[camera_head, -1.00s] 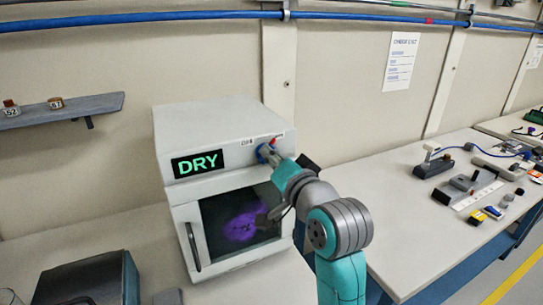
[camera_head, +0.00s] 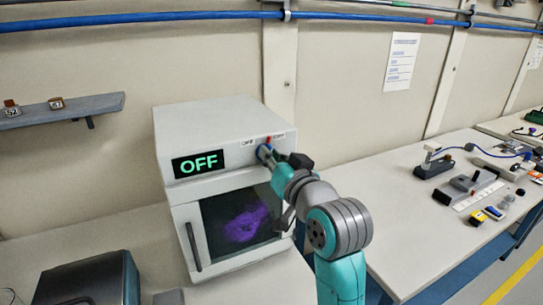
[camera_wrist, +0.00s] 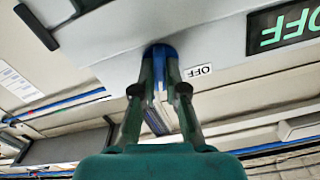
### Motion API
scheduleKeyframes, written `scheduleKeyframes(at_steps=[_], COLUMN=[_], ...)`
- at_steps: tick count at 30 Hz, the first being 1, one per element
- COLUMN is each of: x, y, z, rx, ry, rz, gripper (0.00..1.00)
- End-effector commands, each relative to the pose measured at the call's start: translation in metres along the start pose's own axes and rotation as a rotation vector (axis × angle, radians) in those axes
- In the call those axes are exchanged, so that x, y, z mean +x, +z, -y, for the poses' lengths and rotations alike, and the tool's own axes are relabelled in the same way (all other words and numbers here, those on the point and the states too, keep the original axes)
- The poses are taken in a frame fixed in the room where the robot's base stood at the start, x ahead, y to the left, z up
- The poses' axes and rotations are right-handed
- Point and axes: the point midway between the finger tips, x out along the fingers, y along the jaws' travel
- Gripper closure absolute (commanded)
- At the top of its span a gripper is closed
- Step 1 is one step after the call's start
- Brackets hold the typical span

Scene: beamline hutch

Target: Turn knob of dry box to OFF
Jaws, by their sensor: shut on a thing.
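The white dry box (camera_head: 225,115) stands on the bench in the head view, and its display (camera_head: 198,163) reads OFF in green. The display also shows upside down in the wrist view (camera_wrist: 284,28). The blue knob (camera_head: 264,152) is at the right of the front panel, with a small red mark above it. My gripper (camera_head: 270,156) is at the panel with its fingers shut on the knob. In the wrist view both fingers flank the blue knob (camera_wrist: 158,50), beside a printed OFF label (camera_wrist: 199,70). The fingers hide much of the knob in the head view.
The dry box door (camera_head: 240,220) has a dark window with a purple glow and a handle on its left. A dark grey box (camera_head: 85,280) stands at the front left. A wall shelf (camera_head: 70,108) holds small labelled items. The right bench (camera_head: 390,190) carries several tools.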

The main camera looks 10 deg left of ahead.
Motion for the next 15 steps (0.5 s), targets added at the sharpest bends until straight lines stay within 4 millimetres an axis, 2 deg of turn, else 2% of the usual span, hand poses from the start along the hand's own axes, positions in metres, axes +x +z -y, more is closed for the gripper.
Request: scheduleKeyframes(at_steps=[15], x=[-0.0001], y=[0.0006], z=[0.0026], rx=[-0.491], ry=[0.0], rz=[0.001], gripper=[1.0])
